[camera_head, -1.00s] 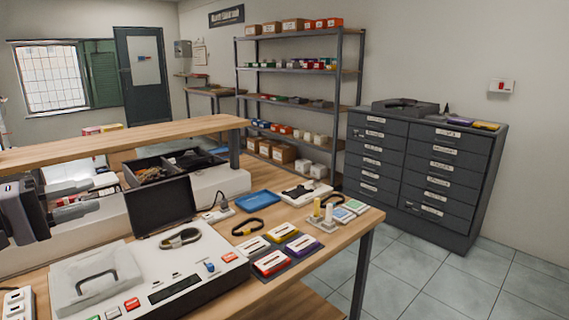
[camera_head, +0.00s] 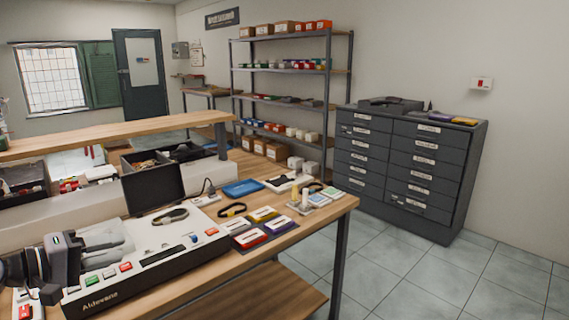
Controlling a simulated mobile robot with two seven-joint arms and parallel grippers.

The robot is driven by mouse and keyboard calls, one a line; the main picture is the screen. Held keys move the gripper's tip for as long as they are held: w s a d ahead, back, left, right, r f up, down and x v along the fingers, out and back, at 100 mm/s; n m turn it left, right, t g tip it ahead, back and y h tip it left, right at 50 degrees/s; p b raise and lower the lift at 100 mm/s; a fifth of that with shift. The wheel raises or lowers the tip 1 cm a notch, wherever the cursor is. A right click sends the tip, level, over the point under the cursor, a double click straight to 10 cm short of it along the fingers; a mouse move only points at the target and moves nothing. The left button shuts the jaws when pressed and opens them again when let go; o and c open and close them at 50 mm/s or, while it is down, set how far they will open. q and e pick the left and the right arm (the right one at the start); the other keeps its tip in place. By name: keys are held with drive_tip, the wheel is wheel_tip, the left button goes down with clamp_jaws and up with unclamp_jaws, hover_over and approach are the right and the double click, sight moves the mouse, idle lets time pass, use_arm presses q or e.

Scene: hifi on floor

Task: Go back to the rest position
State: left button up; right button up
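My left gripper (camera_head: 112,246) shows at the lower left, in front of the left part of a white test device (camera_head: 175,245). Its dark body and grey fingers point right, over the device's top. The finger gap is not clear, and I cannot tell whether the fingers touch the device. The device has coloured buttons, a raised black lid (camera_head: 153,188) and a dark looped cable (camera_head: 170,216) on top. My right gripper is not in view.
The wooden workbench (camera_head: 275,233) carries a blue tray (camera_head: 243,188), coloured boxes (camera_head: 263,215) and a small white stand (camera_head: 300,203). A raised wooden shelf (camera_head: 110,138) runs behind. A drawer cabinet (camera_head: 410,165) stands at right. Tiled floor (camera_head: 420,275) is free at lower right.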

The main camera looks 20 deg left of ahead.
use_arm(q)
drive_tip(key=s+d+f+m+g+y+b, duration=0.1)
drive_tip(key=d+f+m, duration=0.15)
drive_tip(key=f, duration=0.65)
drive_tip(key=s+d+f+m+g+y, duration=0.15)
drive_tip(key=d+f, duration=0.25)
drive_tip(key=f, duration=0.4)
drive_tip(key=s+d+f+m+g+y+b, duration=0.1)
drive_tip(key=d+f+g, duration=0.15)
drive_tip(key=f, duration=0.65)
drive_tip(key=s+d+f+m, duration=0.2)
drive_tip(key=d+m, duration=0.1)
drive_tip(key=d, duration=0.4)
drive_tip(key=s+d+f+m+t+b, duration=0.1)
drive_tip(key=s+d+f+m, duration=0.2)
drive_tip(key=d, duration=0.3)
drive_tip(key=s+d+f+m, duration=0.2)
drive_tip(key=s+d+f, duration=0.1)
drive_tip(key=d, duration=0.4)
drive_tip(key=shift+d+f+m, duration=0.2)
drive_tip(key=shift+d+m, duration=0.1)
drive_tip(key=shift+m, duration=0.1)
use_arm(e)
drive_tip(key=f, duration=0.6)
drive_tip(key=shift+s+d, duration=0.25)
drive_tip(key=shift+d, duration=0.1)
